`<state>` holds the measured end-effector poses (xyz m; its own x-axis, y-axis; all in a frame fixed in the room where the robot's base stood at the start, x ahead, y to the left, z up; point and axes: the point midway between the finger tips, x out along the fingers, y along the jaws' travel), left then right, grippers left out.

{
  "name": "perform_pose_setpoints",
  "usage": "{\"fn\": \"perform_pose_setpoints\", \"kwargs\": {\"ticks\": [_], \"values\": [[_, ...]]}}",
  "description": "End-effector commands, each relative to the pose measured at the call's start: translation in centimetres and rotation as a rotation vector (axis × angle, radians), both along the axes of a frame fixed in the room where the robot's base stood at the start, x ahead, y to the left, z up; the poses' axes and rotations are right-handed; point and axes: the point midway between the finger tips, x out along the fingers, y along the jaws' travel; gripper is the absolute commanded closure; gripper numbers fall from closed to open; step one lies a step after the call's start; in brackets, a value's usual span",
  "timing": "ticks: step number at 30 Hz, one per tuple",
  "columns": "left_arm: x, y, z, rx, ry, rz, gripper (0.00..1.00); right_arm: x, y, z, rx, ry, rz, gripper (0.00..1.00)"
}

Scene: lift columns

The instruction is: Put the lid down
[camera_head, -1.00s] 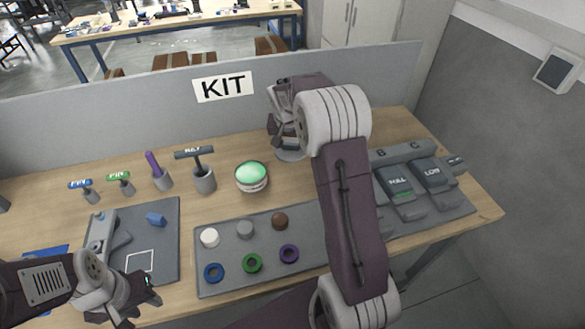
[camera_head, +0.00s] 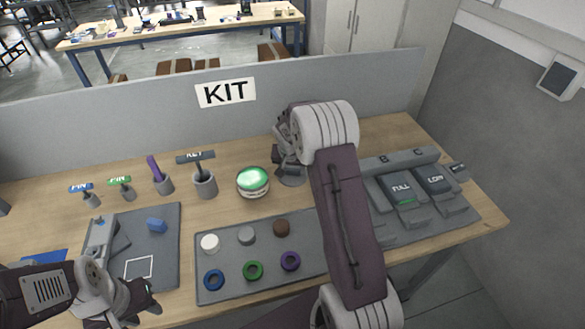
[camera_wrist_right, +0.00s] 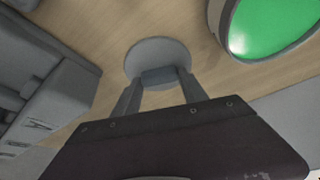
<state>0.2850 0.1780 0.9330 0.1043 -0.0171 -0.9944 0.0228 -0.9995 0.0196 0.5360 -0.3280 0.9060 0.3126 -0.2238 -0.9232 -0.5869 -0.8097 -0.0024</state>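The lid is a grey disc (camera_head: 292,177) with a grip block on top, just left of my right forearm in the head view. It also shows as a grey disc (camera_wrist_right: 157,55) in the right wrist view. My right gripper (camera_head: 289,164) points down at it, with its two fingers (camera_wrist_right: 158,83) closed on both sides of the grip block. The disc is low, at or just above the wooden table; I cannot tell if it touches. My left gripper (camera_head: 150,296) is empty at the lower left, its opening unclear.
A green-domed round thing (camera_head: 253,181) stands just left of the lid. A grey tray (camera_head: 222,289) with pucks and rings lies in front. Tools in holders (camera_head: 204,183) stand left, a grey unit (camera_head: 412,195) right. A partition (camera_head: 130,113) closes the back.

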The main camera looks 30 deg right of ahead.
Motion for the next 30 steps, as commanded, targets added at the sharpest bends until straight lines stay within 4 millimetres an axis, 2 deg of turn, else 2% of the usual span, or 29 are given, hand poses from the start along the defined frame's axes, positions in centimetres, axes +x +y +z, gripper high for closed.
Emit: {"fn": "perform_pose_setpoints", "kwargs": {"ticks": [1, 2, 10, 14, 17, 24, 30], "values": [[0.0, 0.0, 0.0, 0.000, 0.000, 0.000, 0.64, 0.0, 0.0, 0.0, 0.000, 0.000, 0.000, 0.36], [0.0, 0.0, 0.0, 0.000, 0.000, 0.000, 0.64, 0.0, 0.0, 0.0, 0.000, 0.000, 0.000, 0.28], [0.0, 0.0, 0.0, 0.000, 0.000, 0.000, 0.64, 0.0, 0.0, 0.0, 0.000, 0.000, 0.000, 0.28], [0.0, 0.0, 0.6, 0.000, 0.000, 0.000, 0.64, 0.0, 0.0, 0.8, -0.001, -0.001, 0.000, 0.28], [0.0, 0.0, 0.4, 0.000, 0.000, 0.000, 0.64, -0.4, 0.4, 2.3, -0.001, -0.005, 0.001, 0.28], [0.0, 0.0, 0.6, 0.000, 0.000, 0.000, 0.64, -2.3, 1.8, 7.9, -0.001, -0.007, 0.000, 0.28], [0.0, 0.0, 0.7, 0.000, 0.000, 0.000, 0.64, -3.5, 2.5, 10.9, 0.000, -0.002, 0.000, 0.28]]}}
